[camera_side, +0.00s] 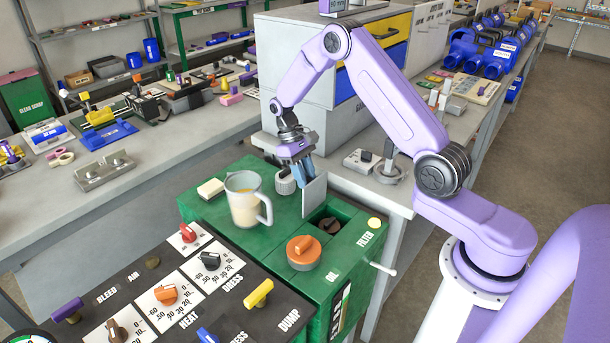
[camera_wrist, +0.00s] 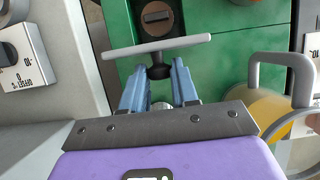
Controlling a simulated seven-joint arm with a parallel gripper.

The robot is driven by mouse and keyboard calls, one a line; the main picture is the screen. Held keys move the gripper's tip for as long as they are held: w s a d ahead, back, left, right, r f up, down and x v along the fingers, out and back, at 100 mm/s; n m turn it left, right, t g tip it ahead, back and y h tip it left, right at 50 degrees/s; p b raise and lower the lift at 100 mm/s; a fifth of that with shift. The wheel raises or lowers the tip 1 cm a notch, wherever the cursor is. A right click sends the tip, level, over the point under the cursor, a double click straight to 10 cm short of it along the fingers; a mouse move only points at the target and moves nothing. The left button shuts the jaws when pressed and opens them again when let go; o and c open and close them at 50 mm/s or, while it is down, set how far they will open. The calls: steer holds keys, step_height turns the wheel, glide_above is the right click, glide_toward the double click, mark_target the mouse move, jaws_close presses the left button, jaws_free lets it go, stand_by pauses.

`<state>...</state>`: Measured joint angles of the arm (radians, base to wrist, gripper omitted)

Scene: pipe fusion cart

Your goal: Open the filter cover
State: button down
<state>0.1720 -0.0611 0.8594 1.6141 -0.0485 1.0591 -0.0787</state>
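The filter cover (camera_side: 314,195) is a flat grey plate standing about upright at the edge of an opening in the green cart top. In the wrist view the filter cover (camera_wrist: 185,41) shows nearly edge-on, with a black knob (camera_wrist: 158,71) on its near face. My gripper (camera_side: 305,172) is beside the plate. In the wrist view the blue fingers of my gripper (camera_wrist: 158,72) are on both sides of the knob and look closed on it. The uncovered filter opening (camera_side: 330,222) holds a dark brown part, also seen in the wrist view (camera_wrist: 157,15).
A jug (camera_side: 246,200) of yellowish liquid stands left of the cover. An orange oil cap (camera_side: 303,252) is in front of the opening. A black control panel (camera_side: 180,290) with knobs is at front left. A grey bench lies behind the cart.

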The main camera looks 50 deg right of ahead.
steer(key=shift+w+f, duration=0.35)
steer(key=shift+w, duration=0.4)
steer(key=shift+w+f, duration=0.3)
steer(key=shift+w, duration=0.45)
steer(key=c, duration=0.9)
jaws_free()
steer(key=shift+o, duration=0.2)
steer(key=shift+s, duration=0.1)
steer(key=v, duration=1.7)
steer(key=shift+r, duration=0.15)
